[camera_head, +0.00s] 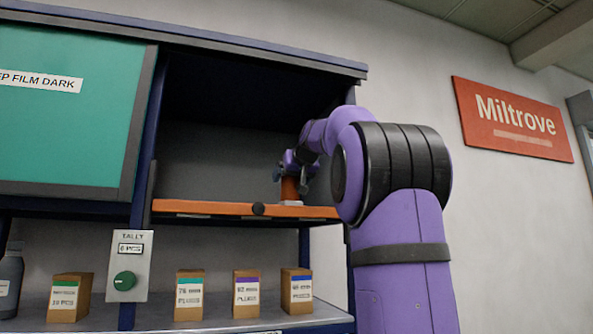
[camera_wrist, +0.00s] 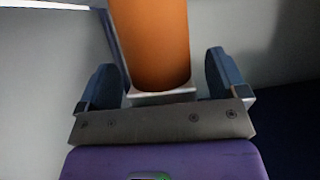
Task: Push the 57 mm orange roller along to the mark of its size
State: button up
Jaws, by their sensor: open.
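The orange roller (camera_head: 289,189) stands upright at the right part of the orange-edged shelf (camera_head: 190,207) inside the open cabinet bay. My gripper (camera_head: 291,176) is at the roller, its fingers on either side. In the wrist view the roller (camera_wrist: 152,45) rises between the two fingers of my open gripper (camera_wrist: 160,85), with gaps showing on both sides. The roller's near end seems close to the grey palm bar; I cannot tell if they touch. No size marks can be read. My arm hides the shelf's right end.
A dark round knob (camera_head: 258,209) sits on the shelf's front edge. A teal panel (camera_head: 70,105) closes the bay to the left. Below, several labelled boxes (camera_head: 188,296) stand on a lower counter beside a tally box (camera_head: 129,265) with a green dial.

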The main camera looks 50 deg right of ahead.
jog(key=shift+w+d+f, duration=0.25)
jog(key=shift+w, duration=0.25)
jog(key=shift+c, duration=0.2)
jog(key=c, duration=1.2)
